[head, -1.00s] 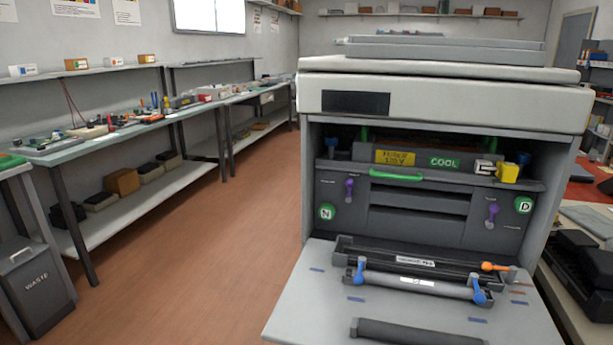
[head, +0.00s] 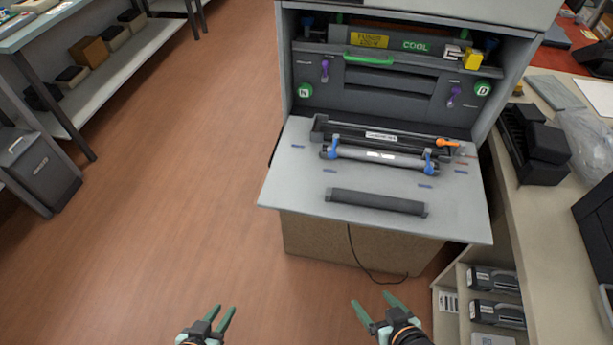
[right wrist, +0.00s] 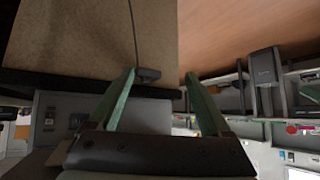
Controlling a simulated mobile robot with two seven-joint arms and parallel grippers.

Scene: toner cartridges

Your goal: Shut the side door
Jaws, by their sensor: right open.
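The side door (head: 286,190) of the printer is a light grey panel. It is folded down, roughly level, below the open printer bay (head: 400,85). A dark handle bar (head: 377,203) runs along its outer part, and a dark roller unit with blue end levers (head: 379,157) sits on its inner part. My left gripper (head: 222,314) is open and empty, low in the head view, left of the door and apart from it. My right gripper (head: 376,304) is open and empty, nearer than the door's front edge. In the right wrist view the right gripper (right wrist: 160,75) has nothing between its fingers.
A brown pedestal (head: 320,240) stands under the printer, with a dark cable (head: 352,250) hanging in front. A counter (head: 530,220) with shelved boxes closes off the right side. A waste bin (head: 40,175) and workbench stand at the left. The wooden floor (head: 190,190) between is clear.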

